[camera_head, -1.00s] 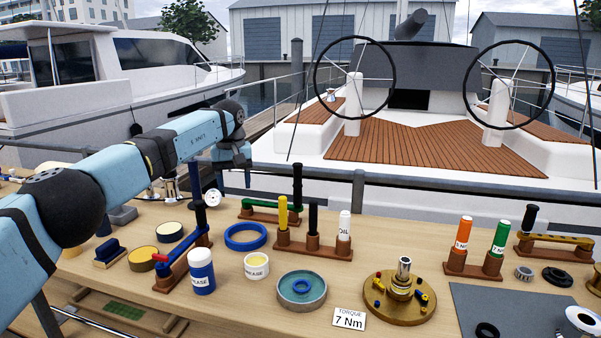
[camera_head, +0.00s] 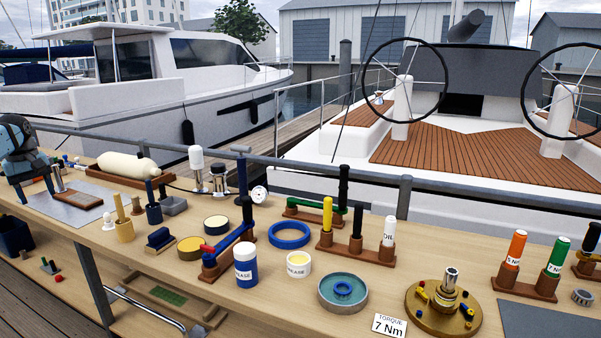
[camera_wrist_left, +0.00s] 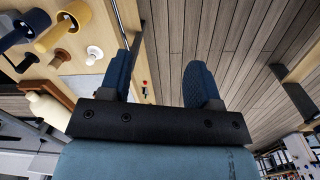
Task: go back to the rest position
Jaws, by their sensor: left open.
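My left gripper (camera_head: 22,188) is at the far left edge of the head view, at the left end of the wooden workbench (camera_head: 120,232). It is partly cut off by the picture edge. In the left wrist view its two dark blue fingers (camera_wrist_left: 160,82) stand apart with nothing between them. Behind the gap are the grey deck planks and the bench edge. My right gripper is in neither view.
Near my left gripper are a grey plate (camera_head: 62,212), a cream cylinder (camera_head: 128,167) on a wooden cradle, and a dark blue bin (camera_head: 14,235) below. A railing (camera_head: 405,200) runs behind the bench. Tools, jars and a brass fixture (camera_head: 443,312) fill the bench to the right.

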